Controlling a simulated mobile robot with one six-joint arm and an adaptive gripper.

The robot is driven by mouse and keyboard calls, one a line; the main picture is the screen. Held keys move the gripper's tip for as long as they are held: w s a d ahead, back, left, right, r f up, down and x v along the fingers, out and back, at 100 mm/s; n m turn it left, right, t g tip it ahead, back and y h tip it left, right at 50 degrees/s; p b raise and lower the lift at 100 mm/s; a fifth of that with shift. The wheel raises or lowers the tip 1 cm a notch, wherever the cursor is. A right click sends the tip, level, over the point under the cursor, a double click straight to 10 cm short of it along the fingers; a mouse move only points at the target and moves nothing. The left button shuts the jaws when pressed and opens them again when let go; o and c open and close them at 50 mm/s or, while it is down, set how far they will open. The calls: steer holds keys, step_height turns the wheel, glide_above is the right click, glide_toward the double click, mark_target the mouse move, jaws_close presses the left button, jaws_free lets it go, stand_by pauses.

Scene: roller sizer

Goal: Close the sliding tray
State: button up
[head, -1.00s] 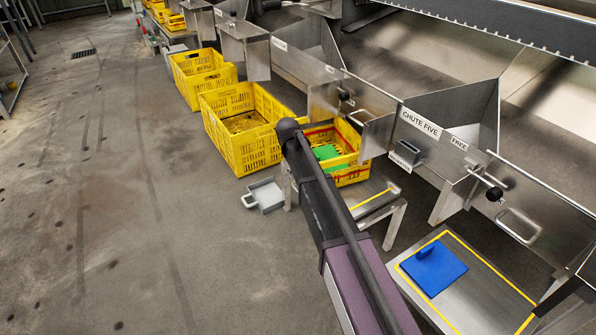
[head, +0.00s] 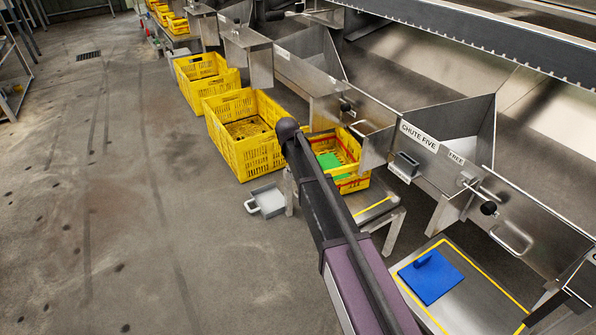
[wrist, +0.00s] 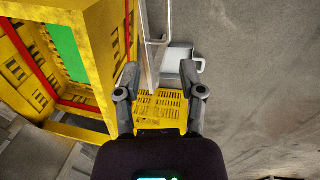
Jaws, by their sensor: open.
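A shallow grey tray (head: 268,200) with a loop handle sits low by the floor, left of a metal stand's leg; I take it for the sliding tray. It also shows in the wrist view (wrist: 178,58), beyond my fingertips, its handle to the right. My gripper (wrist: 160,78) is open and points toward it, with nothing visibly between the pads. The gripper is not distinguishable in the head view.
A yellow crate with red stripes and green inside (head: 351,182) stands close by, at left in the wrist view (wrist: 98,50). A larger yellow crate (head: 240,155) is further left. A blue board (head: 430,278) lies right, below chute five (head: 418,136). Floor at left is clear.

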steer(key=shift+s+a+r+p, duration=0.1)
steer(key=shift+r+p, duration=0.4)
steer(key=shift+r, duration=0.2)
stand_by(0.3)
